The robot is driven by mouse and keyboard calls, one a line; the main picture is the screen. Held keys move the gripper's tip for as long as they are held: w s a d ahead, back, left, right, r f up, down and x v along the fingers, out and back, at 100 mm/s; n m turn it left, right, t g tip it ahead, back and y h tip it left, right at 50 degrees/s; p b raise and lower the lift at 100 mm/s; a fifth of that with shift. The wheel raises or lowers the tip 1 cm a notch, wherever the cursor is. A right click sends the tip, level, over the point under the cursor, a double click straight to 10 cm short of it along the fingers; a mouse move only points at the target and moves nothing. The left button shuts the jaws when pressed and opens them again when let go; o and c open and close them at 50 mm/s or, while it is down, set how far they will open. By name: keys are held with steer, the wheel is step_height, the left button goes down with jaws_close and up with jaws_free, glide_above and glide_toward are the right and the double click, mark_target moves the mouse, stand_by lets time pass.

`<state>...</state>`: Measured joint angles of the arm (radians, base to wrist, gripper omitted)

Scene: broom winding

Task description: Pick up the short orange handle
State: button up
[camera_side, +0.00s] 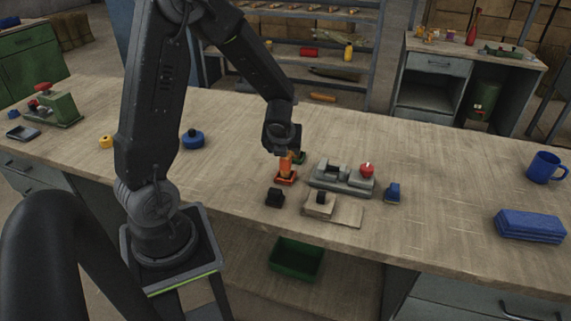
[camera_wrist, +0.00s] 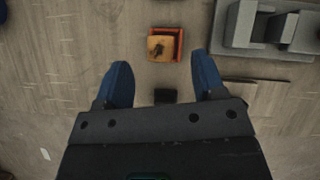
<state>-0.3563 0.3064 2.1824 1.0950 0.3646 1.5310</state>
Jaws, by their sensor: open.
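The short orange handle (camera_side: 287,163) stands upright on a small red-orange base (camera_side: 286,179) near the middle of the bench. In the wrist view I look down on its tan-orange top (camera_wrist: 161,47), inside the base's square orange rim (camera_wrist: 180,46). My gripper (camera_side: 284,148) is over the handle in the side view, partly hiding its upper part. In the wrist view the two blue fingers of my gripper (camera_wrist: 160,60) are spread apart with nothing held between them. The handle's top lies just beyond the fingertips, roughly centred between them. Contact cannot be told.
A small black block (camera_side: 275,197) sits in front of the base. A grey fixture with a red knob (camera_side: 367,169) stands close on the right, with a beige block (camera_side: 319,204) before it. A blue piece (camera_side: 392,192) is farther right.

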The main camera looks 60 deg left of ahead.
mark_target(285, 164)
steer(key=shift+x, duration=3.3)
steer(key=c, duration=1)
steer(key=shift+r, duration=0.15)
